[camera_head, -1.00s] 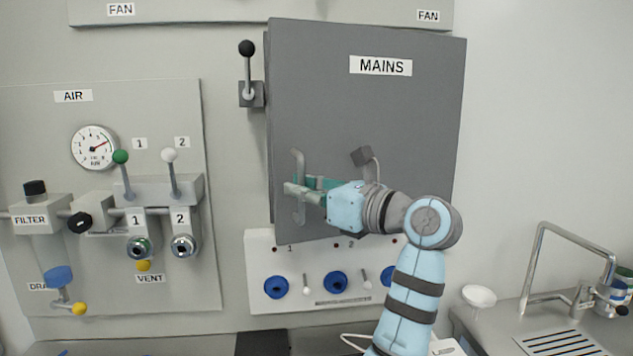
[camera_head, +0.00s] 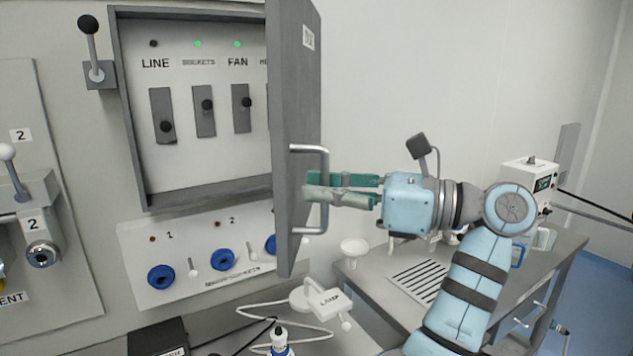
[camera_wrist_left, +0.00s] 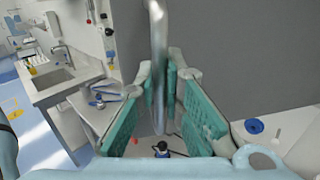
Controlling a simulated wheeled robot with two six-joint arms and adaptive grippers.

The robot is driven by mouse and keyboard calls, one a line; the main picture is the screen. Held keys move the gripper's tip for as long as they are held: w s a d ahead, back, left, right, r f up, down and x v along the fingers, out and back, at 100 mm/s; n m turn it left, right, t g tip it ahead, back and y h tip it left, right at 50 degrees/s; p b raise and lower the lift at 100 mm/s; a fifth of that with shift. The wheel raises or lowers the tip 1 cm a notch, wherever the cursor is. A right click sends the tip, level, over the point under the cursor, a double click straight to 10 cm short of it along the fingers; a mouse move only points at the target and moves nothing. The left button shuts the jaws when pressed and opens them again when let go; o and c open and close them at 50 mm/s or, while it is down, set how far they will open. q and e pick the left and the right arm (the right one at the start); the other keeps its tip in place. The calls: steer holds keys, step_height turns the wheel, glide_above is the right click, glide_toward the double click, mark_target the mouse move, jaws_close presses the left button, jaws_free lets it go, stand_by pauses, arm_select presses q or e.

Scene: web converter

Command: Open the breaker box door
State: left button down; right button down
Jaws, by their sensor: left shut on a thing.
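The grey breaker box door (camera_head: 296,105) stands swung out wide from the box (camera_head: 190,196), seen at a steep angle with its label side facing right. Its metal bar handle (camera_head: 324,157) is on the outer face, near the door's lower part. My left gripper (camera_head: 314,187) is shut on the handle. In the left wrist view the handle (camera_wrist_left: 158,50) runs upright between the green finger pads (camera_wrist_left: 165,90), beside the grey door face (camera_wrist_left: 240,55). My right gripper is in neither current view.
The open box shows several black-knobbed switches (camera_head: 207,105) and green lights. Below is a panel with blue sockets (camera_head: 223,260). A lever (camera_head: 91,45) sits left of the box.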

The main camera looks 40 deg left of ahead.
arm_select(q)
steer(key=shift+w+d, duration=0.3)
steer(key=shift+d, duration=0.05)
steer(key=c, duration=1.7)
jaws_free()
glide_toward(292, 114)
steer(key=x, duration=0.4)
steer(key=shift+s+a, duration=0.25)
steer(key=shift+a, duration=0.05)
